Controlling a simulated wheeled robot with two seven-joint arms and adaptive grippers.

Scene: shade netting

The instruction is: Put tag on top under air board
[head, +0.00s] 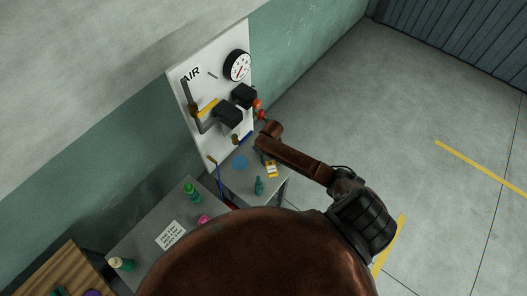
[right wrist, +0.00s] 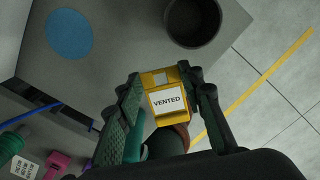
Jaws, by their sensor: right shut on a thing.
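The tag is yellow with a white label reading "VENTED". In the right wrist view the tag (right wrist: 167,101) sits between the two dark green fingers of my right gripper (right wrist: 166,88), which is shut on it. In the head view the tag (head: 271,170) shows small over the grey stand, below the end of my right arm; my right gripper (head: 264,156) is small and partly hidden there. My left gripper is not in view.
The grey stand (head: 232,184) carries a blue disc (head: 240,162) and a teal bottle (head: 259,186). A dark round cup (right wrist: 193,22) is beyond the tag in the wrist view. A grey table (head: 140,247) holds a green bottle (head: 191,191), a pink item (head: 203,220) and a note (head: 170,235).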

